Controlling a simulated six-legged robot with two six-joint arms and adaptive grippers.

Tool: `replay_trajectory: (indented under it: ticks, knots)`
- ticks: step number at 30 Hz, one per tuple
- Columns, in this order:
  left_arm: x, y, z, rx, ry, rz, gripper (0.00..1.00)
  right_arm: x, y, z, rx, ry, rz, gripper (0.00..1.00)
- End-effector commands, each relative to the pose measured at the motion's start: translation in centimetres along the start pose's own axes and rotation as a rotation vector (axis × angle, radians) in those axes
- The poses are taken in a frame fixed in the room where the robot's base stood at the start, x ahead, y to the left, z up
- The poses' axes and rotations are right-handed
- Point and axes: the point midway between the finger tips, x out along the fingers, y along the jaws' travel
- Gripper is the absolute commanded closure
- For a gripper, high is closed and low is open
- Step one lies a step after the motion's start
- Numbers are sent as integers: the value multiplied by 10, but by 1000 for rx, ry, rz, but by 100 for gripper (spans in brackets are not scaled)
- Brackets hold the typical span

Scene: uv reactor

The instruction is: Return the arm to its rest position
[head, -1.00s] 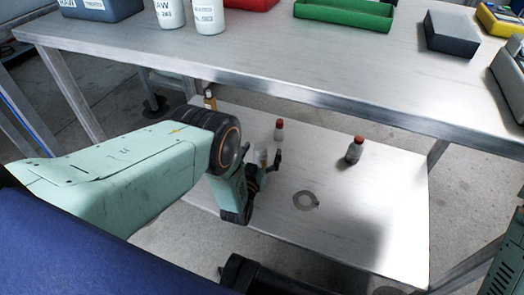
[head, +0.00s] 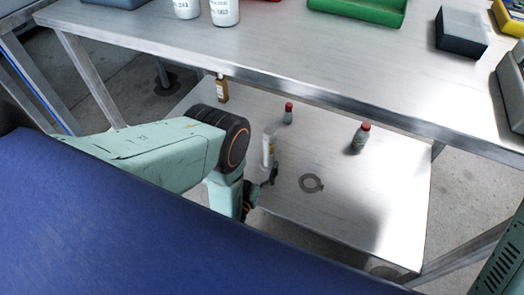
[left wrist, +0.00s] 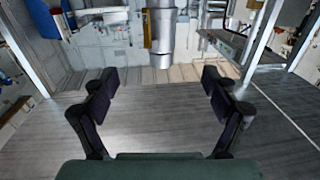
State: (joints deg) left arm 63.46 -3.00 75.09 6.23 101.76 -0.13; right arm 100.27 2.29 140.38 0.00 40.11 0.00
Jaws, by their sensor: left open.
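My left arm comes in from the left in the head view, over the left part of the lower shelf (head: 385,215). My left gripper (head: 268,178) is partly hidden behind its own wrist, close to a white bottle (head: 268,150). In the left wrist view my left gripper (left wrist: 158,85) has its two dark fingers wide apart with nothing between them. A grey flat surface shows beyond the fingers. My right gripper is not in view.
An amber bottle (head: 222,92) and two red-capped bottles (head: 288,115) (head: 359,140) stand on the lower shelf, with a flat grey ring (head: 311,183). The upper tabletop's front edge (head: 300,88) runs above. It carries a green tray (head: 355,8) and a dark block (head: 461,34).

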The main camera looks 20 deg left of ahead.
Motion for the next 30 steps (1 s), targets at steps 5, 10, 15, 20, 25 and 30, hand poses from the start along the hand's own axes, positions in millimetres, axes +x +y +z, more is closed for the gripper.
replay_trajectory:
  ticks: [5,10,15,20,25,30]
  knots:
    - [-3,0,0,0,-1,0,14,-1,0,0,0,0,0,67]
    - [-2,0,1,0,-1,0,14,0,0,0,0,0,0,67]
    - [7,0,1,0,2,0,14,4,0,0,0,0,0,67]
    - [30,0,2,0,4,1,14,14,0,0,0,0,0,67]
    - [59,0,2,0,4,1,14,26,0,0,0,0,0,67]
    - [88,0,3,-1,3,0,14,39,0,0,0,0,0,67]
